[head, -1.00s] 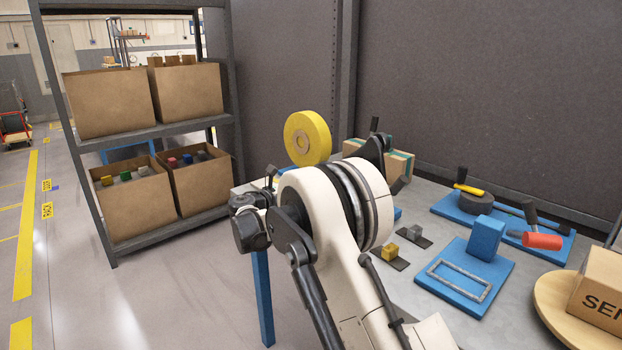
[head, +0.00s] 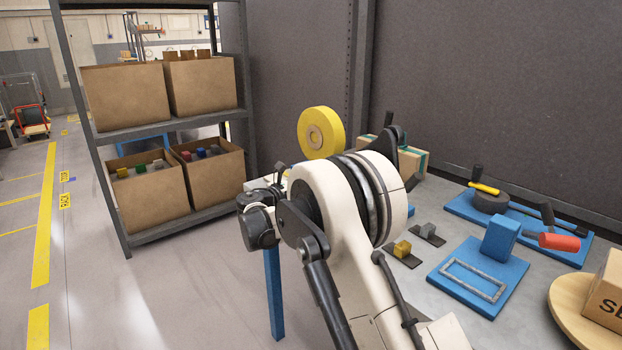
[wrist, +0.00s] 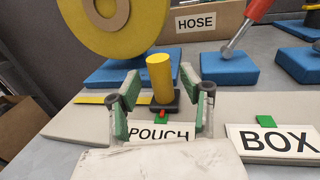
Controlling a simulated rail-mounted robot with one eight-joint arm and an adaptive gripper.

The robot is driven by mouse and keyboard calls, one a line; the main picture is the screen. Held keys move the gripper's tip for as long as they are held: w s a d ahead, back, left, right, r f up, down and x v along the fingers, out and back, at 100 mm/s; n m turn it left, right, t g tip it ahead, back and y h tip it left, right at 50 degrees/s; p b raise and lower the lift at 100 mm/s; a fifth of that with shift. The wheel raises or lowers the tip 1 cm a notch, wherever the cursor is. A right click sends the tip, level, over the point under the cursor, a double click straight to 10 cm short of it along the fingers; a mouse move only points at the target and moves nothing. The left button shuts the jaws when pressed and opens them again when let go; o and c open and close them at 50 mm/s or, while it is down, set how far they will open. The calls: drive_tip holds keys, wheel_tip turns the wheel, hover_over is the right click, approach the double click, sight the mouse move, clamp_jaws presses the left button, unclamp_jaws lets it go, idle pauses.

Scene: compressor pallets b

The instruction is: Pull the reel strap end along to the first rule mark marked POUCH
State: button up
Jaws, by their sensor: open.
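The yellow reel (head: 321,132) stands on the bench behind my arm; its lower part also shows at top left in the wrist view (wrist: 112,22). A flat yellow strap (wrist: 100,98) lies along a pale rail. An upright yellow cylinder (wrist: 160,72) stands on a dark block at the strap's right end. My gripper (wrist: 160,82) is open, one green-padded finger on each side of the cylinder with gaps visible. The POUCH label (wrist: 160,134) is just in front of the block, with a green mark (wrist: 160,119) and a small red piece above it. My arm hides this area in the head view.
A BOX label (wrist: 275,140) with a green mark (wrist: 266,121) lies right of POUCH. A HOSE label (wrist: 195,22) and blue bases (wrist: 222,70) are behind. A blue plate (head: 478,275) with a block stands right of my arm; a shelf with cartons (head: 148,192) stands left.

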drive_tip(key=v, duration=1)
drive_tip(key=shift+a, duration=0.1)
drive_tip(key=d+r, duration=0.1)
drive_tip(key=d, duration=0.1)
drive_tip(key=s+d+r+m+g, duration=0.1)
drive_tip(key=d+r+m+p, duration=0.1)
drive_tip(key=d+r, duration=0.1)
drive_tip(key=shift+s+d+g+y, duration=0.3)
drive_tip(key=shift+d, duration=0.05)
drive_tip(key=s+d+r+m+g+y+p, duration=0.1)
drive_tip(key=s+d+r+m+g+y, duration=0.1)
drive_tip(key=s+d+r+m, duration=0.45)
drive_tip(key=s+d+r+m+g+y+p, duration=0.2)
drive_tip(key=s+d+m, duration=0.2)
drive_tip(key=s+d, duration=0.55)
drive_tip(key=s+d+f+m+y+p, duration=0.1)
drive_tip(key=s+m, duration=0.4)
drive_tip(key=s, duration=0.5)
drive_tip(key=s+d+f+m+y+p, duration=0.1)
drive_tip(key=s+m+y, duration=0.2)
drive_tip(key=s, duration=0.7)
drive_tip(key=s+d+f+m+g+y+p, duration=0.1)
drive_tip(key=s+d+m+y+p, duration=0.1)
drive_tip(key=s+m, duration=0.5)
drive_tip(key=s+y, duration=0.1)
drive_tip(key=s, duration=0.2)
drive_tip(key=shift+s+f, duration=0.15)
drive_tip(key=shift+f, duration=0.1)
